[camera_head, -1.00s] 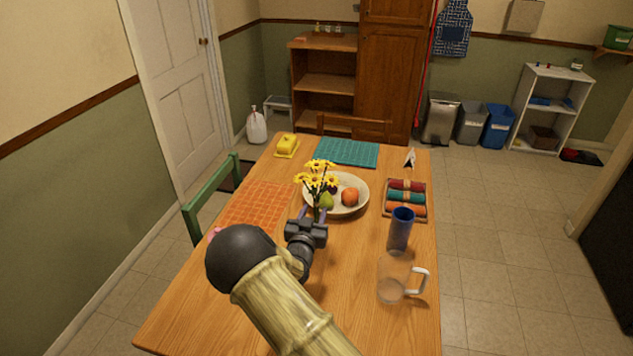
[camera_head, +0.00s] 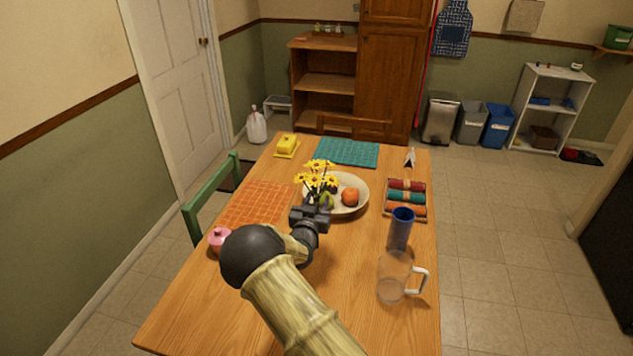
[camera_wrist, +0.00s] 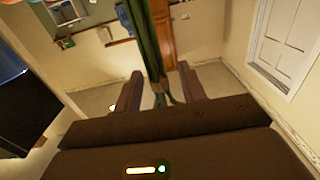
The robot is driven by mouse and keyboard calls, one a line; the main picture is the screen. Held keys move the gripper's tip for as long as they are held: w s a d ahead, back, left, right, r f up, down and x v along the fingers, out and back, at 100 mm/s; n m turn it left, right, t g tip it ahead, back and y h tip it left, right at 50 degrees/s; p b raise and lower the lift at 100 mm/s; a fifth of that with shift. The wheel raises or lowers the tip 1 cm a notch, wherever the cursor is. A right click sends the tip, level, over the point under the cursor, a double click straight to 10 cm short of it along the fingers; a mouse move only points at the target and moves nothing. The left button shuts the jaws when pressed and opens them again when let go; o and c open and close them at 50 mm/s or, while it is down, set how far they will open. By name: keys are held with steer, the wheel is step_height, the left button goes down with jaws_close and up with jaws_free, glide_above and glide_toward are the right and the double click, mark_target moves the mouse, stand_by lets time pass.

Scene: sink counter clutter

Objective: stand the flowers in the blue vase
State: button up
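The bunch of yellow flowers (camera_head: 317,179) stands upright at the near left side of the fruit bowl. Its green stems (camera_wrist: 152,45) run between my fingers in the wrist view. My gripper (camera_head: 310,215) is at the lower stems; in the wrist view my gripper (camera_wrist: 162,80) has one finger on each side of them, with small gaps visible, so it looks open. The stems' lower part is hidden behind my gripper in the head view. The blue vase (camera_head: 399,233) stands upright to the right, apart from my gripper. Its opening faces up.
The fruit bowl (camera_head: 357,208) is just behind my gripper. A clear jug (camera_head: 391,282) stands in front of the vase. A rack of rolled cloths (camera_head: 405,198) is behind the vase. A pink pot (camera_head: 219,239) is left of my arm.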

mark_target(317, 174)
jaws_close()
step_height(317, 174, up, 10)
steer(key=shift+b, duration=0.7)
